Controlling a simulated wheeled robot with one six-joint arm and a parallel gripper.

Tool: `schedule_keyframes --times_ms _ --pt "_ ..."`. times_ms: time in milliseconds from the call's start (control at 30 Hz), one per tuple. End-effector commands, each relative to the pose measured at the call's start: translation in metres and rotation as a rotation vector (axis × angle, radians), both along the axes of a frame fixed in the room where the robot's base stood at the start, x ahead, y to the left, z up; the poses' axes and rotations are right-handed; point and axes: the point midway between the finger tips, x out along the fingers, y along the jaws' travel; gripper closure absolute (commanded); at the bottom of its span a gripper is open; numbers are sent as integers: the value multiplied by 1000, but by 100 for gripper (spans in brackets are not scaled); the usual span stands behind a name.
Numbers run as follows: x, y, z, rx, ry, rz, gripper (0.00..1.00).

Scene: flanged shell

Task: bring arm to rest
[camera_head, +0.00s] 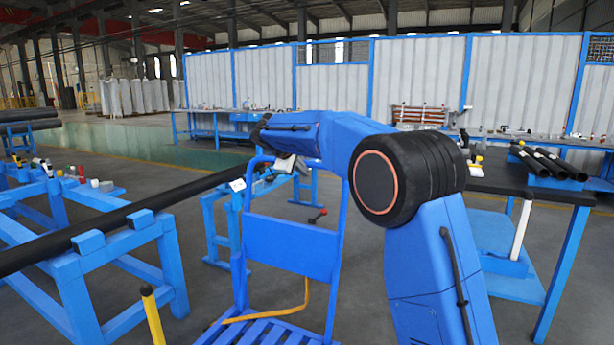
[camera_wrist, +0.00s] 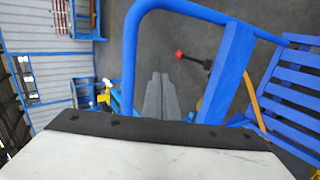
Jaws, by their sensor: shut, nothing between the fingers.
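My gripper (camera_wrist: 160,76) shows in the wrist view as two grey fingers side by side, shut with nothing between them. They point toward the floor near the blue frame of a cart (camera_wrist: 235,75). In the head view my blue arm rises at the right, bends at a large black joint and reaches left and away. Its far end hangs over or behind the top of the blue cart (camera_head: 290,245); the gripper is hard to make out there. I cannot tell the exact gap between the fingers and the cart frame.
A long black pipe (camera_head: 120,215) lies across blue trestles (camera_head: 110,265) at left. A dark-topped bench (camera_head: 525,185) with several black tubes (camera_head: 550,160) stands at right. A red-knobbed lever (camera_wrist: 190,58) is near the fingers. A yellow post (camera_head: 153,315) stands at front left. Open floor lies behind.

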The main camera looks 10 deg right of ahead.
Motion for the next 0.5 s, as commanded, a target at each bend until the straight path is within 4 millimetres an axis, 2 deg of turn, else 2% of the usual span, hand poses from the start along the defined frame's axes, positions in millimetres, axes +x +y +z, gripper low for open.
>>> schedule_keyframes --times_ms 400,500 --pt "-2 1 2 1 0 -1 100" --pt "-8 -2 4 10 1 -6 100"
